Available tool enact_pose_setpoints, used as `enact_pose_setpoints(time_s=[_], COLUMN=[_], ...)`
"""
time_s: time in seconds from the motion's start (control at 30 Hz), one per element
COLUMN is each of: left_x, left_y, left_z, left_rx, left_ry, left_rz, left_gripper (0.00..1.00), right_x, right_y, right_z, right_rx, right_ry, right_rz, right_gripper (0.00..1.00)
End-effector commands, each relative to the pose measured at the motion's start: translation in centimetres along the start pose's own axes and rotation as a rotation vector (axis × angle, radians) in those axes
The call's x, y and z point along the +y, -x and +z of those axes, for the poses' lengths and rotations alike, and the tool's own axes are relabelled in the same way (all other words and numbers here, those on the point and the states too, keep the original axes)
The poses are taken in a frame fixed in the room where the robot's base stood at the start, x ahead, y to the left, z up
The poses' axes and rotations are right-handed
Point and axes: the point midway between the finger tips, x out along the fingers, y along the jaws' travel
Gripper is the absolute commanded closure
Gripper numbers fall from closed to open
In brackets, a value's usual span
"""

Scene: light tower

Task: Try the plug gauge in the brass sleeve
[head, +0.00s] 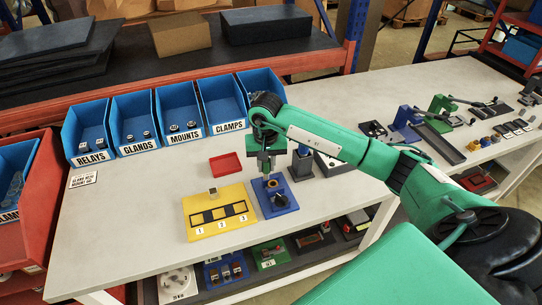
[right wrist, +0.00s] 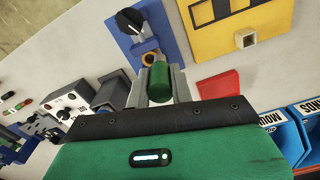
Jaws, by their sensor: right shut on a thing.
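My right gripper (head: 265,170) points down over a blue block (head: 286,207) on the table. In the right wrist view its two grey fingers are shut on the green plug gauge (right wrist: 159,80). The brass sleeve (right wrist: 150,58) sits on the blue block (right wrist: 143,22), close beside the gauge's far end in that view. The gauge's lower end is hidden, so I cannot tell whether it is in the sleeve or above it. A black knob (right wrist: 129,20) is on the same block. My left gripper is not in view.
A yellow board (head: 205,228) marked 1, 2, 3 lies left of the blue block, with a small pale block (head: 213,191) at its back edge. A red tray (head: 226,165) lies behind. Blue bins (head: 180,111) line the back.

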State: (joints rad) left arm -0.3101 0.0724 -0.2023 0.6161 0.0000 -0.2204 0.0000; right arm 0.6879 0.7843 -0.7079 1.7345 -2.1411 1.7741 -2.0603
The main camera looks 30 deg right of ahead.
Motion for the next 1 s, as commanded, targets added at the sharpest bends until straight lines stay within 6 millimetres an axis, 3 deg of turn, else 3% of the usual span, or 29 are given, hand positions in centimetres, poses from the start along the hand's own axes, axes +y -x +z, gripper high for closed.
enact_pose_setpoints(time_s=[0.1,0.23,0.8,1.0], left_x=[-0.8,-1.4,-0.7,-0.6], left_y=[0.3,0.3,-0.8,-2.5], left_z=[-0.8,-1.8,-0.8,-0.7], left_rx=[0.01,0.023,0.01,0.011], left_ry=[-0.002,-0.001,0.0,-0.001], left_rz=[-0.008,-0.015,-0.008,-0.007], left_gripper=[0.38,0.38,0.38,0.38], right_x=[1.8,2.6,2.7,2.7], right_y=[-0.8,-1.2,-1.5,-3.3], right_z=[-2.1,-2.9,-3.0,-2.9], right_rx=[-0.012,-0.016,-0.013,-0.014], right_ry=[-0.08,-0.113,-0.113,-0.113], right_rz=[0.005,0.008,0.008,0.008], right_gripper=[1.0,1.0,1.0,1.0])
